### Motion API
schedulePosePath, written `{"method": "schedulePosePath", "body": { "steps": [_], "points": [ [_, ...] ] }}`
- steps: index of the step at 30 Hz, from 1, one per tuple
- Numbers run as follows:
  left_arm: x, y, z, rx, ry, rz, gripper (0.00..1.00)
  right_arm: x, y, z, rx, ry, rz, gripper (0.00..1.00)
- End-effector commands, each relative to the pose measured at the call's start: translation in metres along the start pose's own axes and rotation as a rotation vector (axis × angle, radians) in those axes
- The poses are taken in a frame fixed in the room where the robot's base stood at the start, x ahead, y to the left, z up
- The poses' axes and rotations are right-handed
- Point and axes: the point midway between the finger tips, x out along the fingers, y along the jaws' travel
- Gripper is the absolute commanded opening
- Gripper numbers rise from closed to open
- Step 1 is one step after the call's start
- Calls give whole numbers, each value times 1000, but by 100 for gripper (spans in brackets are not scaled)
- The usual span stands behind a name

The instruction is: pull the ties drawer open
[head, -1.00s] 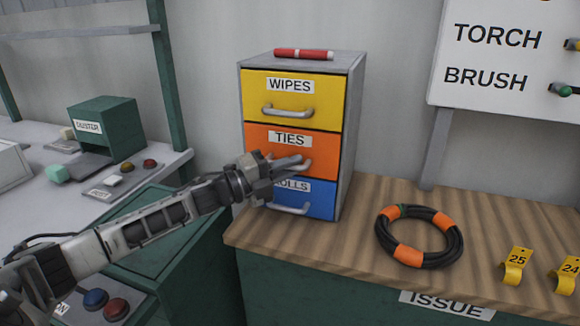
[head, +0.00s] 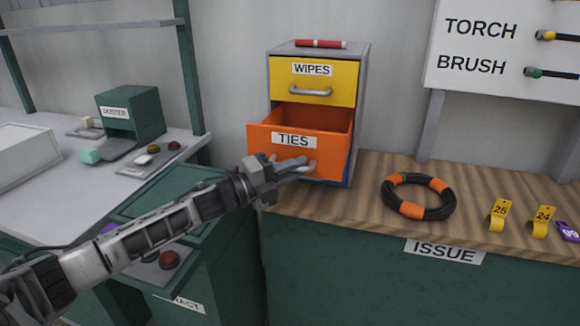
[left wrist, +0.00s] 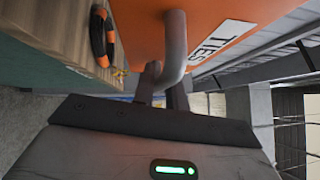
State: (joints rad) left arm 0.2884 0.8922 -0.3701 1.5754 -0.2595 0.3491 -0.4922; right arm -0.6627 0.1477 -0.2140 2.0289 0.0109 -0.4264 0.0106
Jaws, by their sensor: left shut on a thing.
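The orange ties drawer (head: 270,143) stands pulled well out of the small grey cabinet (head: 363,85), and its inside shows from above. My left gripper (head: 300,165) is shut on the drawer's grey handle, low on the orange front. In the left wrist view the handle (left wrist: 175,50) passes between the fingers (left wrist: 160,86), with the TIES label (left wrist: 215,38) beside it. The yellow wipes drawer (head: 340,80) above is shut. The blue rolls drawer below is mostly hidden behind the ties drawer and my gripper. My right gripper is not in view.
A red cylinder (head: 321,44) lies on the cabinet. A black hose coil with orange bands (head: 411,210) and yellow number tags (head: 498,214) lie on the wooden counter (head: 350,205). A green duster box (head: 130,115) stands on the left bench.

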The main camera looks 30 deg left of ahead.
Motion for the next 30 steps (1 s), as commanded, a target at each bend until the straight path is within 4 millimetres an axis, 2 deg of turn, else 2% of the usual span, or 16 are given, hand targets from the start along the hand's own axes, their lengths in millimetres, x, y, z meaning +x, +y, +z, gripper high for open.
{"method": "schedulePosePath", "body": {
  "steps": [16,17,18,30],
  "points": [
    [2,-4,-2,-4,0,-8,0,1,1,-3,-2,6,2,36],
    [2,-4,-2,-3,0,-8,22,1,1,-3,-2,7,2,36],
    [2,-4,-2,-3,0,-8,33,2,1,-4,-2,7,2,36],
    [-4,0,-2,-2,-1,-2,34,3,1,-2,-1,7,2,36]
  ]
}}
